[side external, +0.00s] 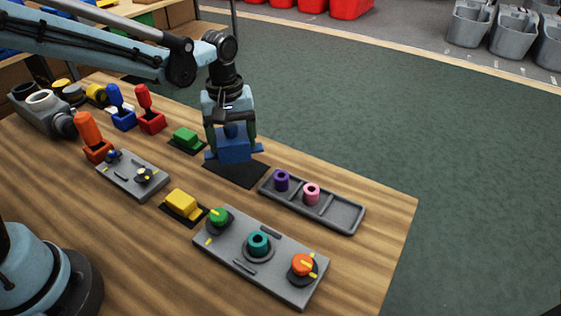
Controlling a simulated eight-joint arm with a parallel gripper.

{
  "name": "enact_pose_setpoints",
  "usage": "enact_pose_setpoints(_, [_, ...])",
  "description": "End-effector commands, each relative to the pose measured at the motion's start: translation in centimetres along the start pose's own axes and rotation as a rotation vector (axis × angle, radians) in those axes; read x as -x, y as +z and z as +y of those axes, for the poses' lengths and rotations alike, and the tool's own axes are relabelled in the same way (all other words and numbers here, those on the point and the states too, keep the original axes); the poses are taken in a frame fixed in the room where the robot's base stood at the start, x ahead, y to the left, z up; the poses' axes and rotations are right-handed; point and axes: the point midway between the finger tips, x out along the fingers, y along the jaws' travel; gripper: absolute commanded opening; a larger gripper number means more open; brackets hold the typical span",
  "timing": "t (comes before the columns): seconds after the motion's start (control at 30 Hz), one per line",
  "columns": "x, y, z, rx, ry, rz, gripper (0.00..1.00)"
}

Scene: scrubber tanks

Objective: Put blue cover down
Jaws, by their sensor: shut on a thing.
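The blue cover (233,150) is in my gripper (231,130), at the far side of the wooden table. My gripper points down and is shut on the cover's top part. The cover is just above or touching a black mat (238,174); I cannot tell which. The mat's near part shows in front of the cover, and its far part is hidden behind it.
A green block (186,138) on a black mat is just left of the cover. A grey tray (345,216) with purple and pink rings is to the right. A grey panel (222,249) with knobs and a yellow block (182,203) lie nearer. Red and blue levered pieces stand at left.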

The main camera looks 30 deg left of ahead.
Motion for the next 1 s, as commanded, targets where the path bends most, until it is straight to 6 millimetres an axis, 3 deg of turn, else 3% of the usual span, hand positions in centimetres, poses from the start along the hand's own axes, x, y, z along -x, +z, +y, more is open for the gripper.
enact_pose_setpoints(0.17, [-0.9,-0.7,-0.1,-0.001,0.0,0.0,0.38])
enact_pose_setpoints(0.43, [-4.2,-0.6,-0.1,-0.001,0.0,0.0,0.38])
enact_pose_setpoints(0.87, [-4.7,-0.6,-0.1,-0.001,0.0,0.0,0.38])
enact_pose_setpoints(0.9, [-4.7,-0.6,-0.1,-0.001,0.0,0.0,0.8])
enact_pose_setpoints(1.0, [-4.7,-0.6,-0.1,-0.001,0.0,0.0,0.95])
